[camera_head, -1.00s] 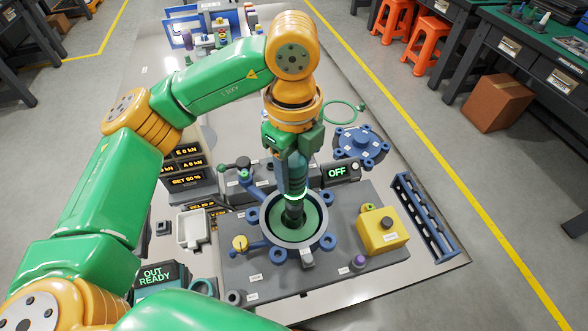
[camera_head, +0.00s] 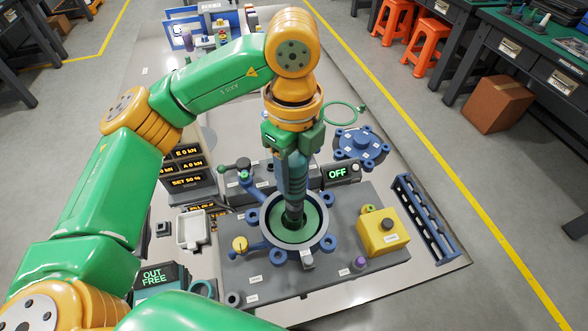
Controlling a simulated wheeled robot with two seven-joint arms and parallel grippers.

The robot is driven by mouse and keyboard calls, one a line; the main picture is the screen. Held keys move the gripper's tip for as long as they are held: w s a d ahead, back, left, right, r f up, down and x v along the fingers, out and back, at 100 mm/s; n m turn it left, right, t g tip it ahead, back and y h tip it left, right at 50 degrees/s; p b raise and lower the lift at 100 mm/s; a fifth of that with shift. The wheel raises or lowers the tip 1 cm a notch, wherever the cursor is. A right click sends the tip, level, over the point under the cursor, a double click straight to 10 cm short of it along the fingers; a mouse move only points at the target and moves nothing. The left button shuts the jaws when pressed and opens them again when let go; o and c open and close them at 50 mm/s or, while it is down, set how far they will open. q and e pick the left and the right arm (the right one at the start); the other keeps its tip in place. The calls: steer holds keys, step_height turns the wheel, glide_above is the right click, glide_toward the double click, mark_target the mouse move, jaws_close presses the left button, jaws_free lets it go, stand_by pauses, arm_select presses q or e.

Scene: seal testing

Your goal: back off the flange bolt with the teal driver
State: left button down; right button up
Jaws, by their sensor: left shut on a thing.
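My left gripper (camera_head: 291,140) is shut on the teal driver (camera_head: 293,178), which points down with its dark tip inside the round blue flange (camera_head: 262,220). The flange has several lugs around its rim and a green inside. The driver's tip meets the dark middle of the flange; the bolt itself is hidden there. The driver's ring is not lit. A small display (camera_head: 155,277) at the lower left reads "OUT FREE". My right gripper is not in view.
A yellow box with a dark button (camera_head: 381,233) stands right of the flange, and a blue rack (camera_head: 424,220) beyond it. A display reading "OFF" (camera_head: 339,173) stands behind. A blue lugged cover (camera_head: 361,143) lies at the back right. A white tray (camera_head: 191,230) is at left.

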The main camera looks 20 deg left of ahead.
mark_target(294, 157)
arm_select(q)
steer(key=shift+w+a+r+p, duration=0.1)
steer(key=shift+w+r+p, duration=0.15)
steer(key=shift+r+p, duration=0.8)
step_height(294, 157, up, 3)
steer(key=shift+s+p, duration=0.15)
steer(key=shift+p, duration=1)
steer(key=shift+f, duration=0.1)
